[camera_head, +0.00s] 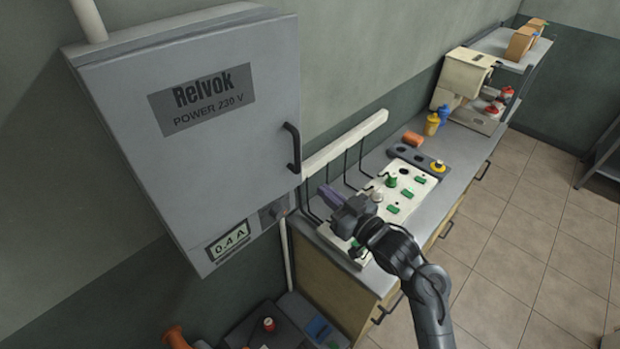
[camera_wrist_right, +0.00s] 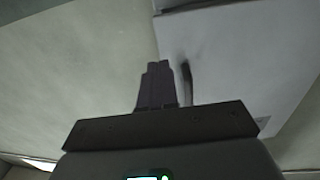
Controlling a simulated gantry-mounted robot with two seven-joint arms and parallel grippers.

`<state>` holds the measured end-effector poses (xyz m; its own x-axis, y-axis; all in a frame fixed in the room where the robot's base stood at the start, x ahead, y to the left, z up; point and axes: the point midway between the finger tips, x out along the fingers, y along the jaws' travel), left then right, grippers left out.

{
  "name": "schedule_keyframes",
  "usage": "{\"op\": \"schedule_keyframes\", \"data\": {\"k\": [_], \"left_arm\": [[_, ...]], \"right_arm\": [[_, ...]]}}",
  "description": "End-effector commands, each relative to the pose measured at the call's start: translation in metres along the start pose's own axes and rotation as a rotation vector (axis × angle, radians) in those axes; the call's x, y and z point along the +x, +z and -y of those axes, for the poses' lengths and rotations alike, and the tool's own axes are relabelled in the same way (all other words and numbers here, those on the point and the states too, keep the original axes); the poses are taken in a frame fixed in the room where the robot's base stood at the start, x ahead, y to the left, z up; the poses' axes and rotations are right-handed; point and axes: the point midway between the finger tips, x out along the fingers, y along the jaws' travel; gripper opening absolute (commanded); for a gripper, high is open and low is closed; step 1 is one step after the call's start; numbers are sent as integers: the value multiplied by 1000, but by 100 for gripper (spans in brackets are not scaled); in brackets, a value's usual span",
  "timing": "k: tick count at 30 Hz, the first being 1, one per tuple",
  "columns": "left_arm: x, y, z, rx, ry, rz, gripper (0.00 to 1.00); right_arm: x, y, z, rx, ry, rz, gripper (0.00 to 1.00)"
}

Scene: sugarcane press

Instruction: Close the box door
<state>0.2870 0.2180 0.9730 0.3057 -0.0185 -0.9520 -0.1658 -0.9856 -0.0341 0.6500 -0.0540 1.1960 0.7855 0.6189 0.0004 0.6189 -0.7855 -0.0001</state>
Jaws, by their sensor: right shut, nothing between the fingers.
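The grey wall box has a door (camera_head: 205,135) marked "Relvok POWER 230 V", with a dark vertical handle (camera_head: 292,148) at its right edge. The door lies over the box front or close to it; I cannot tell if a small gap remains. My right gripper (camera_head: 329,196) is shut and empty, below and to the right of the handle, apart from it in the head view. In the right wrist view its closed fingers (camera_wrist_right: 157,84) point up beside the dark handle (camera_wrist_right: 187,83), with the pale door (camera_wrist_right: 240,65) behind. My left gripper is out of view.
Below the door are a "0.4 A" display (camera_head: 228,243) and a dark knob (camera_head: 272,211). A counter (camera_head: 455,178) with a cream control panel (camera_head: 350,228) and black cables (camera_head: 335,170) lies under my right arm.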

Motion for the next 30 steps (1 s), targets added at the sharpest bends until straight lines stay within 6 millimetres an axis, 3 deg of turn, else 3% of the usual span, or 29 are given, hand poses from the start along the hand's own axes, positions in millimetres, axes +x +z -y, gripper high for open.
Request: {"op": "schedule_keyframes", "data": {"k": [6,12,30], "left_arm": [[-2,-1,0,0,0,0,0],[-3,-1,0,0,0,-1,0],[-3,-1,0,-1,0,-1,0]], "right_arm": [[38,-1,0,2,-1,0,0],[58,0,0,0,-1,0,0],[66,0,-3,-1,5,1,0]]}}
